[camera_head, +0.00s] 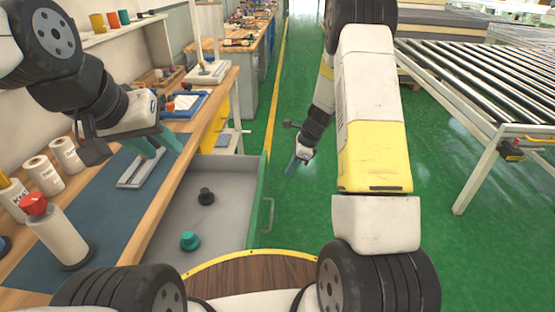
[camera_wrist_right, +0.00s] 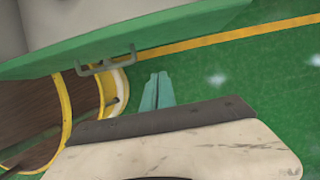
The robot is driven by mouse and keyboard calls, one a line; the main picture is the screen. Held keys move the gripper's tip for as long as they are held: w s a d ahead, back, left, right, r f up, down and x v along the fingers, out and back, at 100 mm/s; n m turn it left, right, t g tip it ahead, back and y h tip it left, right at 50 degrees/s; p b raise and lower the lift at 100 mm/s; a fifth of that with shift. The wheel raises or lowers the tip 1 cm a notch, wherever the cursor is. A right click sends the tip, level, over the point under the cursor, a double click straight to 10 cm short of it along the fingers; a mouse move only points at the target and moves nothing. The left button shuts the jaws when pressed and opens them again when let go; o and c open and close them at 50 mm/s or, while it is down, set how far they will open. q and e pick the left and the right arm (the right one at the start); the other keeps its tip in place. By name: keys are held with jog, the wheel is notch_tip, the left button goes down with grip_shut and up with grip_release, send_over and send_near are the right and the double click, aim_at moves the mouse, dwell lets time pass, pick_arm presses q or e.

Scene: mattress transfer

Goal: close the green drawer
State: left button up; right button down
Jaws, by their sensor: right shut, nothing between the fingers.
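The green drawer stands pulled out, with its grey inside visible and its green front panel (camera_head: 262,180) facing right in the head view. Its handle (camera_head: 268,215) is on that panel. The right wrist view shows the green front (camera_wrist_right: 150,38) and the handle (camera_wrist_right: 104,62) from above. My right gripper (camera_head: 290,170) is shut and empty, out in front of the drawer front and apart from it. Its teal fingers (camera_wrist_right: 158,90) are together, beside the handle in the wrist view. My left gripper (camera_head: 168,151) is above the workbench, its fingers apart.
A black knob-like part (camera_head: 206,197) and a teal one (camera_head: 190,241) lie in the drawer. The workbench (camera_head: 165,195) holds paper rolls (camera_head: 66,154) and a red-capped bottle (camera_head: 55,232). A roller conveyor (camera_head: 485,80) stands right. Green floor between is clear.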

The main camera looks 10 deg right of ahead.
jog(key=w+a+f, duration=0.1)
jog(key=a+f, duration=0.6)
jog(key=shift+w+f, duration=0.15)
jog(key=shift+f, duration=0.05)
